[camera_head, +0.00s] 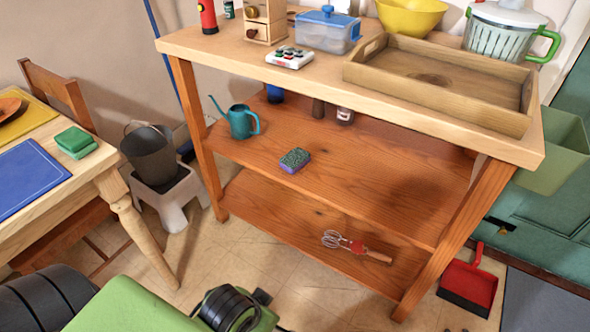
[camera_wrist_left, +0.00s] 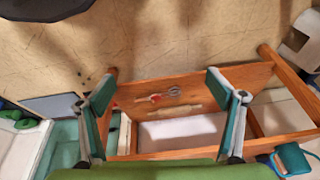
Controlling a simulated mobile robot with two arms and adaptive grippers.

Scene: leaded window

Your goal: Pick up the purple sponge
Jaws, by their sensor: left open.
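The purple sponge (camera_head: 295,160) lies on the middle shelf of the wooden shelf unit, towards its front edge. Its top is dark green and speckled, its lower part purple. I cannot make it out in the left wrist view. My left gripper (camera_wrist_left: 160,76) is open and empty in the left wrist view, its two fingers wide apart. The shelf unit shows beyond them, with the whisk (camera_wrist_left: 173,92) between the fingers in the picture. The left fingers do not show in the head view. My right gripper is in neither view.
A teal watering can (camera_head: 240,121) stands left of the sponge, with small jars behind. The whisk also lies on the lower shelf (camera_head: 352,246). A wooden tray (camera_head: 432,112) is on top. A green sponge (camera_head: 75,141) lies on the left table. A bucket (camera_head: 149,153) stands between.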

